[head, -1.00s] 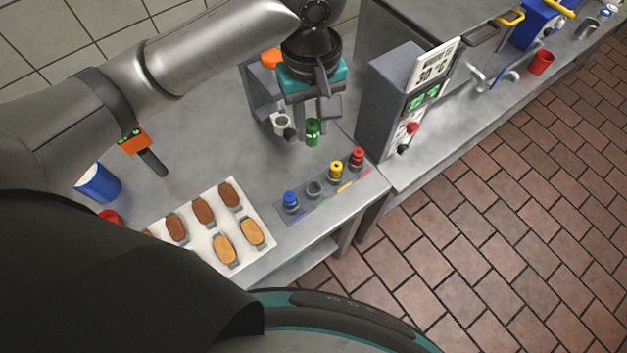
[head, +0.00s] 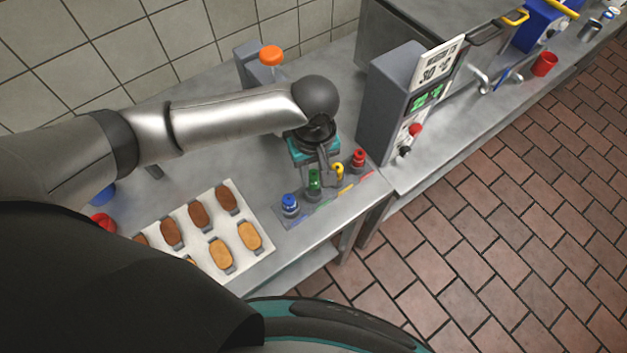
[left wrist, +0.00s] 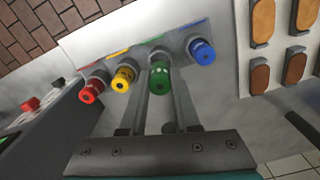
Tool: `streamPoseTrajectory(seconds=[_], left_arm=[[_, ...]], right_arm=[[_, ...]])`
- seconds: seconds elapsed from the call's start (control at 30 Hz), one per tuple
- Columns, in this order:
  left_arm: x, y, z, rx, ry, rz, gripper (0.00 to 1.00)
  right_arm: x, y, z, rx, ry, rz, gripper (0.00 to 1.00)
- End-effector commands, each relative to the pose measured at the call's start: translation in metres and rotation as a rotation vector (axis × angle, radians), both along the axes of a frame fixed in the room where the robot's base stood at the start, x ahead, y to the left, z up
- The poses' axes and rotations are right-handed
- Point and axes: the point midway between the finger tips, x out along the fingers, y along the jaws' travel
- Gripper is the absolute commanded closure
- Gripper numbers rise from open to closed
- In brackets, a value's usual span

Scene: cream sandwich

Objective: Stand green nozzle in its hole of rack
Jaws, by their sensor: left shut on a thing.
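The green nozzle (head: 314,180) is upright at the rack, between the blue nozzle (head: 290,204) and the yellow nozzle (head: 337,172). It is over or in the rack's second place; I cannot tell how deep it sits. My left gripper (head: 323,178) is shut on it. In the left wrist view the green nozzle (left wrist: 160,78) stands between the two fingers (left wrist: 159,90). The rack (head: 347,187) is a grey strip with coloured marks near the counter's front edge. A red nozzle (head: 358,158) stands at its right end. My right gripper is not in view.
A white tray (head: 262,249) with several brown and tan cookies lies left of the rack. A grey machine with a display (head: 421,92) stands close to its right. A dispenser with an orange knob (head: 271,56) stands behind. A red cup (head: 103,222) is at the left.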

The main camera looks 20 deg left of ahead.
Motion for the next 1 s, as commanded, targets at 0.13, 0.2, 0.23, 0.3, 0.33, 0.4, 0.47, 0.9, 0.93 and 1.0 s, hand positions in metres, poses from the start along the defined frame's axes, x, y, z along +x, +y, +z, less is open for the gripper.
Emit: streamPoseTrajectory(seconds=[0.13, 0.2, 0.23, 0.3, 0.33, 0.4, 0.47, 0.9, 0.93, 1.0], left_arm=[[-0.001, 0.0, -0.026, 0.001, 0.003, 0.0, 1.0], [0.0, 0.0, -0.032, 0.001, 0.002, 0.001, 1.0], [0.0, 0.0, -0.033, 0.001, 0.001, 0.001, 1.0], [0.0, 0.0, -0.034, 0.0, 0.0, 0.0, 1.0], [0.0, 0.0, -0.034, 0.0, 0.0, 0.0, 1.0], [0.0, 0.0, -0.033, 0.0, 0.0, 0.0, 1.0], [0.0, 0.0, -0.033, 0.0, 0.0, 0.0, 1.0], [0.0, 0.0, -0.036, 0.0, 0.001, 0.0, 0.4], [0.0, 0.0, -0.036, 0.001, 0.001, 0.0, 0.4], [0.0, 0.0, -0.036, 0.001, 0.001, 0.0, 0.4]], right_arm=[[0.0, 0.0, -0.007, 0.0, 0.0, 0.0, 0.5], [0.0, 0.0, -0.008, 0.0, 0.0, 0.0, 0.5], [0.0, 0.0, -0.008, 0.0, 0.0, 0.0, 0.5], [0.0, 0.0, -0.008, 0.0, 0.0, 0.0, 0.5], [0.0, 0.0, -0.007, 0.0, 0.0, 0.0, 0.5], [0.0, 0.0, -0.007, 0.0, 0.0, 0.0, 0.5], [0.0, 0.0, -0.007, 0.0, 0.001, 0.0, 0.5], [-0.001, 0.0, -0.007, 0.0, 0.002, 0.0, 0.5], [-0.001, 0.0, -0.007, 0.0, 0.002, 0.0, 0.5], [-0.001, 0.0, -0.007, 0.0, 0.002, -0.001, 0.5]])
